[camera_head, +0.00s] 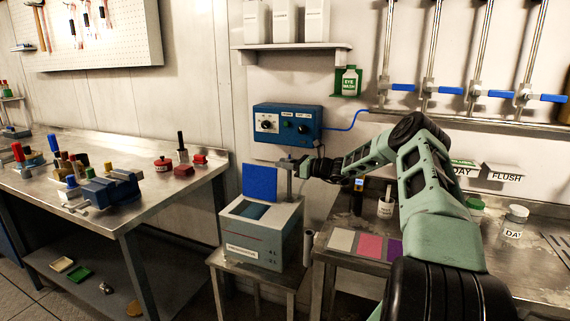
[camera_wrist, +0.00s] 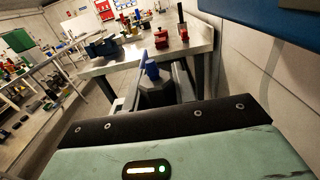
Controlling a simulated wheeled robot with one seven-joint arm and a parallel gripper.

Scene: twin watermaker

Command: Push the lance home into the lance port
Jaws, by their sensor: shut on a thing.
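The lance (camera_head: 290,186) is a grey upright rod at the right rear of a grey box-shaped unit (camera_head: 284,238) with its blue lid raised. My gripper (camera_head: 295,166) reaches in from the right and is shut on the lance's upper part. The rod's lower end meets the top of the unit. The lance port is not clearly visible, and I cannot tell how deep the rod sits.
The unit stands on a small metal stand (camera_head: 227,267). A blue control box (camera_head: 287,123) is on the wall just behind and above my gripper. A workbench (camera_head: 130,205) with a blue vise is at left. A counter with colored mats (camera_head: 370,246) is at right.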

